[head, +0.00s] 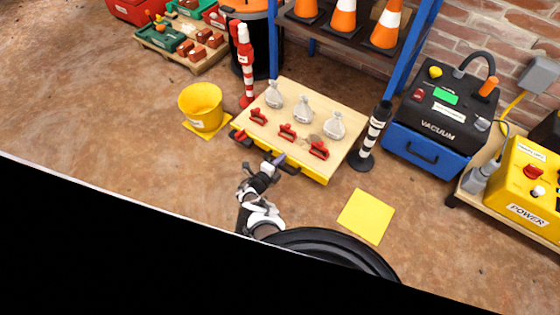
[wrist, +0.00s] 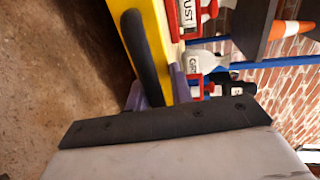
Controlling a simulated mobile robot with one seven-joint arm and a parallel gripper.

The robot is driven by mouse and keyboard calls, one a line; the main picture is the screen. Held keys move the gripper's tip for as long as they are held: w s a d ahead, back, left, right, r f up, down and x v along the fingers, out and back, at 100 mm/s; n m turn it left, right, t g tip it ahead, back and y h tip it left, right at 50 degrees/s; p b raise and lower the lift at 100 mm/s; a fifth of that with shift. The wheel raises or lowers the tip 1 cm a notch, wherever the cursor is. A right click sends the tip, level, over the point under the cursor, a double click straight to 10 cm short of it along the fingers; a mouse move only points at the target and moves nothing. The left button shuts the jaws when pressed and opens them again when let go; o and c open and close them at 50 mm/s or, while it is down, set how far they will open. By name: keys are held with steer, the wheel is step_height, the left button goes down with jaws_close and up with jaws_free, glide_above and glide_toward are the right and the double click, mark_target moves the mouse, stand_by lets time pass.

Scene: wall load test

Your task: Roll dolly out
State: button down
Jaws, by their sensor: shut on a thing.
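The dolly (head: 292,91) is a low platform with a pale wooden top and yellow edges, standing below the shelf. It carries several grey-white bags and red items in rows. My gripper (head: 270,167) is at the dolly's near edge in the head view. In the wrist view my gripper (wrist: 156,92) has its purple fingers on either side of the black handle (wrist: 145,55) on the yellow edge, shut on it. The fingertips are partly hidden behind the handle and the dark palm plate.
A red-and-white post (head: 245,68) stands left of the dolly and a black-and-white post (head: 374,133) right of it. A yellow bucket (head: 201,108) is at left, a blue-black vacuum (head: 437,115) at right. A yellow floor square (head: 366,216) lies on clear floor.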

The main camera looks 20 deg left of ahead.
steer(key=shift+s+f, duration=0.25)
steer(key=shift+f, duration=0.15)
steer(key=c, duration=1.4)
jaws_free()
steer(key=shift+f, duration=0.1)
steer(key=shift+w+r, duration=0.1)
steer(key=shift+r, duration=0.15)
